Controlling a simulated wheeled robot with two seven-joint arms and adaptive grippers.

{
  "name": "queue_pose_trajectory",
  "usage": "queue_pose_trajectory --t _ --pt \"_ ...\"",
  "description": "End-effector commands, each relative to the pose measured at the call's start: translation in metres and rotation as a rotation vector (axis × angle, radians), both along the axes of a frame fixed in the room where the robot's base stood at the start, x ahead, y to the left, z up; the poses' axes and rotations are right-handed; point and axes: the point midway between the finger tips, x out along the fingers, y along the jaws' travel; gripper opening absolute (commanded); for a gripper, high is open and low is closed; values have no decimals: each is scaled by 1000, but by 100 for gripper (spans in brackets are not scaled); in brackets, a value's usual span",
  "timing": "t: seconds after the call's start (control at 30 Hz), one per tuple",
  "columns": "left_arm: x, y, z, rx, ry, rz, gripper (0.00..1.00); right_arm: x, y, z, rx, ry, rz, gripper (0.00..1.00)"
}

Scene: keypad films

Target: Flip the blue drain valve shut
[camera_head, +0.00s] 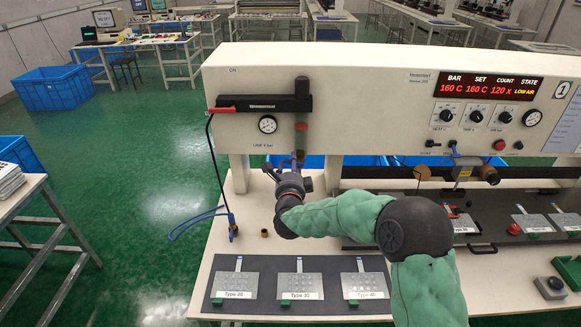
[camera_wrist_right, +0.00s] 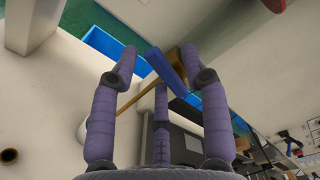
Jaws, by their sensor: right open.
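The blue drain valve lever (camera_wrist_right: 168,70) shows in the right wrist view as a slanted blue bar beside a brass-coloured rod (camera_wrist_right: 140,97). It appears between the upper fingertips of my right gripper; I cannot tell whether any finger touches it. In the head view my right gripper (camera_head: 286,168) is just below the black air unit (camera_head: 262,104) on the cream panel, and largely hides the valve. The gripper's purple fingers are spread, with nothing clamped between them. My left gripper is out of view.
A gauge (camera_head: 267,125) sits left of the air unit's drop pipe. A blue fitting (camera_head: 232,222) with a hose stands left on the bench. Type plates (camera_head: 299,285) lie on a dark mat in front. The panel's display (camera_head: 492,88) reads LOW AIR.

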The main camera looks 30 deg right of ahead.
Motion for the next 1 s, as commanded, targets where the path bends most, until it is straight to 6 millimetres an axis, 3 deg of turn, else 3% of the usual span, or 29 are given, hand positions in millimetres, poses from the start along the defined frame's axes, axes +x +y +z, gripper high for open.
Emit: queue_pose_trajectory --t 0.2,0.37,0.57,1.0 --pt "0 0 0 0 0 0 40 0 0 0 0 0 0 44" --pt "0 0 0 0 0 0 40 0 0 0 0 0 0 0" --pt "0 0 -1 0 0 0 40 0 0 -1 -5 3 0 0" --pt "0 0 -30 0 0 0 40 0 1 -10 -221 137 1 0"
